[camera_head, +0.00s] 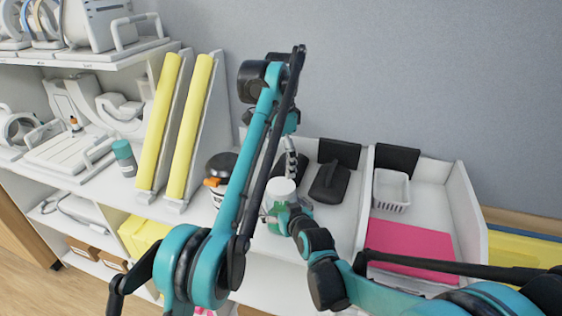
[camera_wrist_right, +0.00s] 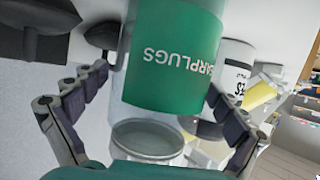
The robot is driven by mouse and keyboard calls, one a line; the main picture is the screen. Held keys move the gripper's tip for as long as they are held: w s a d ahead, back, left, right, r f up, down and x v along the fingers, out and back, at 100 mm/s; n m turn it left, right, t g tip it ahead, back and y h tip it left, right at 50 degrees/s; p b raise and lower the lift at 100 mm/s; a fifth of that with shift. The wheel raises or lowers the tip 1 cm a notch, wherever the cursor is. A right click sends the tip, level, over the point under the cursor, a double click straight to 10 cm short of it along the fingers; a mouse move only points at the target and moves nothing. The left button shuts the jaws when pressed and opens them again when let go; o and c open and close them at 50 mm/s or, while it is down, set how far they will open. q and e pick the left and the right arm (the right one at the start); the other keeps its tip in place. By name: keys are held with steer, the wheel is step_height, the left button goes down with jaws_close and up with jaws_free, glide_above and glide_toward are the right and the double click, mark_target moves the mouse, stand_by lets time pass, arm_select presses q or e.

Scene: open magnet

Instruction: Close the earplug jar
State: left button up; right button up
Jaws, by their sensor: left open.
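The earplug jar (camera_wrist_right: 170,60) is clear with a green label that reads upside down in the right wrist view. A round clear rim (camera_wrist_right: 148,138) shows at its end toward my wrist. In the head view a white cylindrical part (camera_head: 283,188) shows at the jar; I cannot tell whether it is the lid. My right gripper (camera_wrist_right: 160,85) has its fingers on either side of the jar and is shut on it; it also shows in the head view (camera_head: 280,216). My left gripper (camera_head: 289,158) is open, just above the white part, its fingertips partly hidden.
A white tray with two compartments (camera_head: 458,192) stands right, holding black items, a white basket (camera_head: 391,190) and a pink sheet (camera_head: 408,246). Left are a black-topped container (camera_head: 217,178), yellow-faced panels (camera_head: 192,130) and a green container (camera_head: 123,158).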

steer(key=shift+s+r, duration=0.1)
steer(key=v, duration=1.2)
arm_select(q)
steer(key=shift+s+a+r, duration=0.1)
steer(key=shift+a, duration=0.1)
steer(key=s+a+f+n+t, duration=0.1)
steer(key=s+a+n+t, duration=0.2)
steer(key=s+a+n, duration=0.5)
steer(key=s+a+f+n+t, duration=0.2)
steer(key=s+a+f, duration=0.2)
steer(key=s+f, duration=0.5)
steer(key=s+a+f+n+t+b, duration=0.1)
steer(key=s+a+f, duration=0.4)
steer(key=s+f, duration=0.5)
steer(key=shift+s+a+n+t, duration=0.15)
steer(key=shift+s+n+t, duration=0.4)
steer(key=shift+n, duration=0.65)
arm_select(e)
steer(key=s+d+f+m+g+h, duration=0.2)
steer(key=s+d+f, duration=0.2)
steer(key=s+d, duration=0.3)
steer(key=s+d+f+m+g+h, duration=0.2)
steer(key=s+d, duration=0.5)
steer(key=s, duration=0.4)
step_height(320, 180, down, 2)
steer(key=shift+f+g, duration=0.2)
steer(key=shift+g, duration=0.6)
